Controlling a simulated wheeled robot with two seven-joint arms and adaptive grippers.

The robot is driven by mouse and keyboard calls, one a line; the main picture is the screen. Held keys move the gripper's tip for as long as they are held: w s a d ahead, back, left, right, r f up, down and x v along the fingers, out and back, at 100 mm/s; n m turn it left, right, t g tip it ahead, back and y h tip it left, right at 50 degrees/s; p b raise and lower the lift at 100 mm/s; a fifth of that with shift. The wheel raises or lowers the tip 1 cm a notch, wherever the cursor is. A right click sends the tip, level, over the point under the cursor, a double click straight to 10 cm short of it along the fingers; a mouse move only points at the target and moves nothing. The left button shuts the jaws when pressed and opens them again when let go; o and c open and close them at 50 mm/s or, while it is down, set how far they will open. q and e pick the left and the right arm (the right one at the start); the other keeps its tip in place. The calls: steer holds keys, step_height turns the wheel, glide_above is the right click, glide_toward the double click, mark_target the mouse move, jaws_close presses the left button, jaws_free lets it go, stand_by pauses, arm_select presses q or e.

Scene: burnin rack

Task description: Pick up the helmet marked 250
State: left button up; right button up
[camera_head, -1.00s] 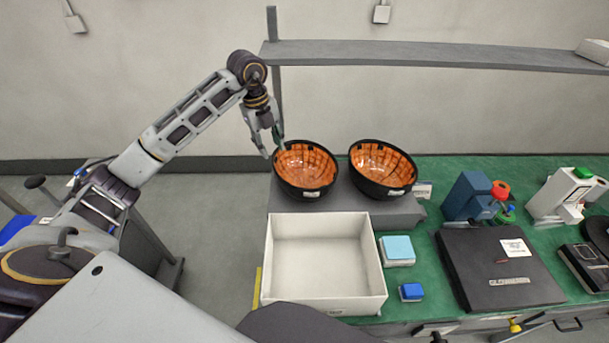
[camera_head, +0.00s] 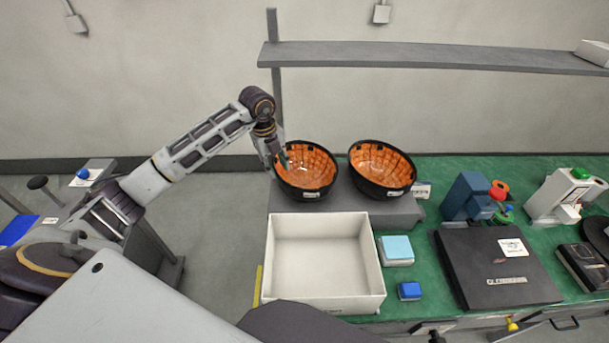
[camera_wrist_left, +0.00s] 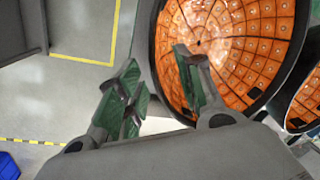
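Two black bowl-like helmets with orange tiled insides lie open side up on a grey stand: the left helmet (camera_head: 311,168) and the right helmet (camera_head: 381,168). Each has a small white label on its front rim, too small to read, so I cannot tell which is marked 250. My left gripper (camera_head: 277,160) points down at the left helmet's left rim. In the left wrist view the left gripper (camera_wrist_left: 157,78) is open, one finger over the left helmet's inside (camera_wrist_left: 222,32) and the other outside its rim. Whether they touch is unclear. My right gripper is not in view.
An empty white box (camera_head: 322,297) stands in front of the grey stand (camera_head: 345,206). Right of it are a light blue block (camera_head: 397,248), a blue block (camera_head: 411,291) and a black case (camera_head: 497,268) on the green bench. A grey shelf (camera_head: 430,55) runs above.

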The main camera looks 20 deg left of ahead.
mark_target(279, 176)
arm_select(q)
steer(key=shift+s+d+f+p, duration=0.15)
steer(key=shift+f+p, duration=0.15)
steer(key=shift+f, duration=0.3)
steer(key=shift+d+f+p, duration=0.15)
steer(key=shift+f+p, duration=0.1)
steer(key=shift+f, duration=0.35)
steer(key=shift+d+f, duration=0.1)
steer(key=shift+f, duration=1.3)
steer(key=shift+c, duration=0.3)
jaws_close()
steer(key=shift+r, duration=0.1)
